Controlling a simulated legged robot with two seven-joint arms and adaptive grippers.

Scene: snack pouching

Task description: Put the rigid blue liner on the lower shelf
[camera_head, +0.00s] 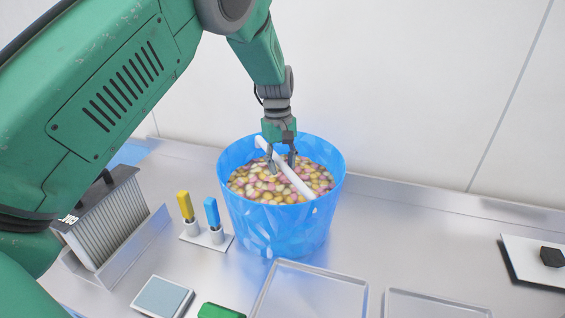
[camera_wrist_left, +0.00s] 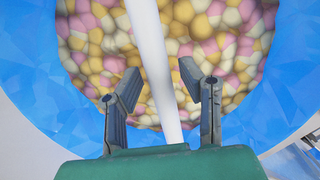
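The rigid blue liner (camera_head: 290,228) is a faceted blue tub standing upright on the metal counter, filled with pink, yellow and cream sweets. A white bar (camera_head: 297,182) crosses its mouth. My left gripper (camera_head: 282,168) is above the sweets, inside the rim, pointing down over the bar. In the left wrist view its two fingers (camera_wrist_left: 170,92) are spread on either side of the white bar (camera_wrist_left: 150,50), with gaps showing; it holds nothing. The liner's blue wall (camera_wrist_left: 40,100) surrounds the sweets there. My right gripper is out of view. I cannot make out a lower shelf.
A small stand (camera_head: 207,238) with a yellow and a blue-handled tool is left of the liner. A slatted rack (camera_head: 103,225) is farther left. Shallow trays (camera_head: 310,290) lie in front. A white board (camera_head: 535,262) with a black block is at right. The wall is behind.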

